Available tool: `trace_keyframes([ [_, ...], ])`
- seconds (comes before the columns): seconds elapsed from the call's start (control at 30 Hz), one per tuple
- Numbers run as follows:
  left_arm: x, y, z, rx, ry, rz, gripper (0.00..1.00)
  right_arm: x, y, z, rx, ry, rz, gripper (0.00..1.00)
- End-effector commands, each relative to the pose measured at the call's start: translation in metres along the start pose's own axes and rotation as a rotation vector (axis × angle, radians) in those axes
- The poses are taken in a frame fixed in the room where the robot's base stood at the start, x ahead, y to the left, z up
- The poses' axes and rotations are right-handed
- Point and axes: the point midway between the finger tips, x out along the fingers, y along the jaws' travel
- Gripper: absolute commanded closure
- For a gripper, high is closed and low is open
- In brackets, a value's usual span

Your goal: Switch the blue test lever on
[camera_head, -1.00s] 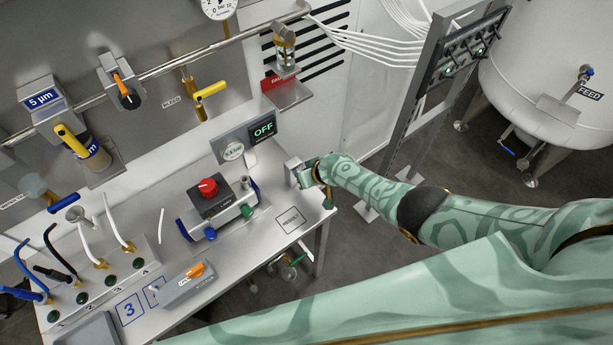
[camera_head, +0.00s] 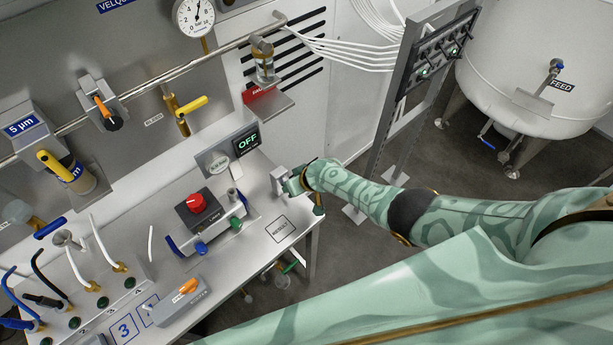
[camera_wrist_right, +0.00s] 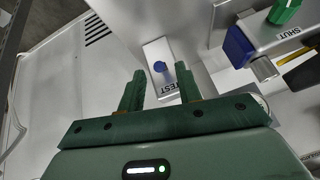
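The blue test lever (camera_wrist_right: 159,66) shows in the right wrist view as a small blue knob on a pale plate marked TEST (camera_wrist_right: 169,86). My right gripper (camera_wrist_right: 159,85) is open, its two green fingers on either side of the lever in the picture. I cannot tell whether they touch it. In the head view my right gripper (camera_head: 295,183) is at the small grey box (camera_head: 279,180) at the bench's right end, and the lever is hidden there. A display (camera_head: 247,139) behind reads OFF. My left gripper is not in view.
A grey device with a red knob (camera_head: 196,203) stands left of the grey box. The bench area marked RESULT (camera_head: 281,229) is clear. A pipe rail (camera_head: 180,70) with valves runs along the wall. A white FEED tank (camera_head: 535,70) stands at the right.

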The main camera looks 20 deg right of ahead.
Motion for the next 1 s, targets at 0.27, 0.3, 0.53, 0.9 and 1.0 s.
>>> trace_keyframes([
  [0.27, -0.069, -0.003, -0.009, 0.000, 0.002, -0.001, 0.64, -0.080, -0.001, -0.005, -0.001, 0.000, 0.000, 0.66],
  [0.3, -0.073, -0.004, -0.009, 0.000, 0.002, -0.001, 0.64, -0.089, -0.001, -0.005, -0.001, 0.000, 0.000, 0.66],
  [0.53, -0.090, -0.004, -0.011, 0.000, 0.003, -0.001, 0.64, -0.132, -0.001, -0.002, -0.001, -0.001, 0.000, 0.66],
  [0.9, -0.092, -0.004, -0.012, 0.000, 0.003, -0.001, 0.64, -0.147, 0.000, -0.001, 0.001, -0.002, 0.000, 0.66],
  [1.0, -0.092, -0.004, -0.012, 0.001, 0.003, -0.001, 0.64, -0.147, 0.000, -0.001, 0.001, -0.002, 0.000, 0.66],
])
